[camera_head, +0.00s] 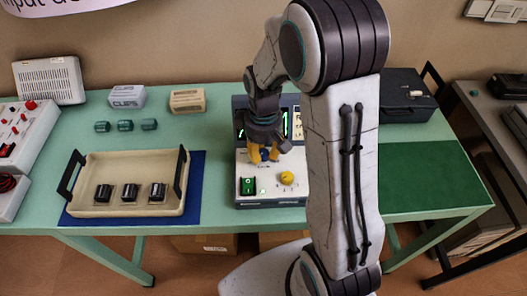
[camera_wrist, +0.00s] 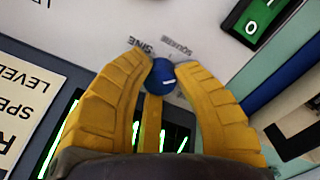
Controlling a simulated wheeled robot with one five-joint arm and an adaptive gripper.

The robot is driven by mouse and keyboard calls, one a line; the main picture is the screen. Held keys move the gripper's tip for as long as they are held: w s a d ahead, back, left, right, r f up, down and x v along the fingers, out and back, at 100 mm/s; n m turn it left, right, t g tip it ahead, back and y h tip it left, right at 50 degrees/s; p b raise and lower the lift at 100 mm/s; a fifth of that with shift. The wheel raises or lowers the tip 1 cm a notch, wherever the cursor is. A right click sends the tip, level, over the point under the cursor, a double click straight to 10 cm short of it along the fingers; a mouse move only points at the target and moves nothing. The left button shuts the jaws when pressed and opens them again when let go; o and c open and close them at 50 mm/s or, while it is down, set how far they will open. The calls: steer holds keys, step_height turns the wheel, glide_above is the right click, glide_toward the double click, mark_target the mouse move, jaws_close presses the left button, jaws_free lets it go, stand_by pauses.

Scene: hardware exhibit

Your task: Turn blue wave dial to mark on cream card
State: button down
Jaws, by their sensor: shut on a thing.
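The blue wave dial (camera_wrist: 161,77) sits on the pale front panel of an instrument (camera_head: 266,197). A short white line shows on the dial. SINE and SQUARE are printed beside it. My gripper (camera_head: 263,155) is over the panel; in the wrist view its yellow fingers (camera_wrist: 163,68) are shut on the dial from both sides. The cream card (camera_wrist: 25,105) is cut off at the left of the wrist view, its printing only partly readable. In the head view the card (camera_head: 298,124) is partly hidden by my arm.
A green rocker switch (camera_head: 248,186) and a yellow knob (camera_head: 287,178) sit on the same panel near the dial. A screen with green traces (camera_wrist: 62,130) is close to my fingers. A cream tray (camera_head: 100,166) of dark parts stands at left; a green mat (camera_head: 428,176) at right is clear.

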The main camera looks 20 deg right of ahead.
mark_target(264, 153)
steer(key=shift+s+f, duration=0.1)
steer(key=c, duration=0.9)
jaws_free()
steer(key=shift+w+r, duration=0.2)
steer(key=shift+w+r, duration=0.1)
steer(key=shift+r, duration=0.35)
steer(key=shift+s+r, duration=0.2)
steer(key=shift+r, duration=1.5)
steer(key=shift+s+r, duration=0.15)
steer(key=shift+r, duration=1.55)
